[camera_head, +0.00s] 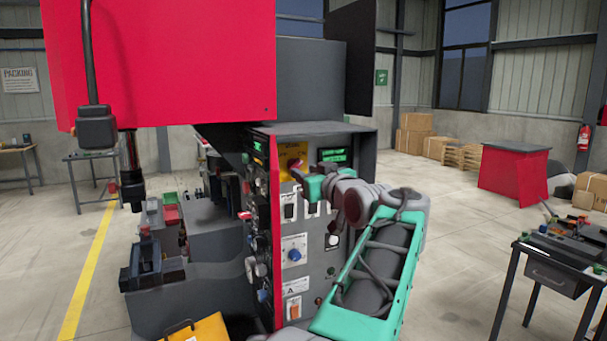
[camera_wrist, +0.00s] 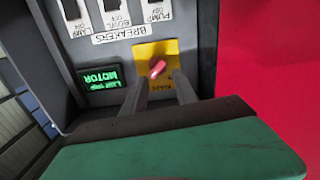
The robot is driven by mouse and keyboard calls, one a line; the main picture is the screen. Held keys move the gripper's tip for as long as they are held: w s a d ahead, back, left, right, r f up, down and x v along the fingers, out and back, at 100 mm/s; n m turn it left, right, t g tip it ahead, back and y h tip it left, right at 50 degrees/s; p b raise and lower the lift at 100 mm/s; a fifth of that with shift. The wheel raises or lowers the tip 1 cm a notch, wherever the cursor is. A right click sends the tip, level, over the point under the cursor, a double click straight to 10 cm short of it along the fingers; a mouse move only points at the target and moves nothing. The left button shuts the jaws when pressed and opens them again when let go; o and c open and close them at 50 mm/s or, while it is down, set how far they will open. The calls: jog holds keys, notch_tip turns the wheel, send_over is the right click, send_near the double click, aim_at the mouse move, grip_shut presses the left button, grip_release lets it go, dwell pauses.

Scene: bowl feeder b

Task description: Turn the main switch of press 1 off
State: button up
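The main switch (camera_head: 297,164) is a red handle on a yellow plate (camera_head: 288,152) at the upper left of the press's control panel. In the wrist view the red handle (camera_wrist: 157,69) sits tilted in the middle of its yellow plate (camera_wrist: 143,52). My gripper (camera_wrist: 160,88) is open, with its two dark fingers pointing at the plate, one on each side of the handle. I cannot tell whether the fingertips touch it. In the head view my gripper (camera_head: 300,175) is just below and in front of the switch, partly covering it.
A green-lit motor display (camera_wrist: 100,77) is beside the switch, and breakers (camera_wrist: 115,15) line the panel. A blue knob (camera_head: 294,254) is lower down. A red cover (camera_head: 180,60) overhangs the left. A workbench (camera_head: 560,262) stands at right, with open floor between.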

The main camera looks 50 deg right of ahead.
jog(key=b+v, duration=0.3)
jog(key=v, duration=0.6)
dwell(0.5)
jog(key=shift+o, duration=0.2)
jog(key=shift+w+r, duration=0.1)
jog(key=shift+r, duration=0.05)
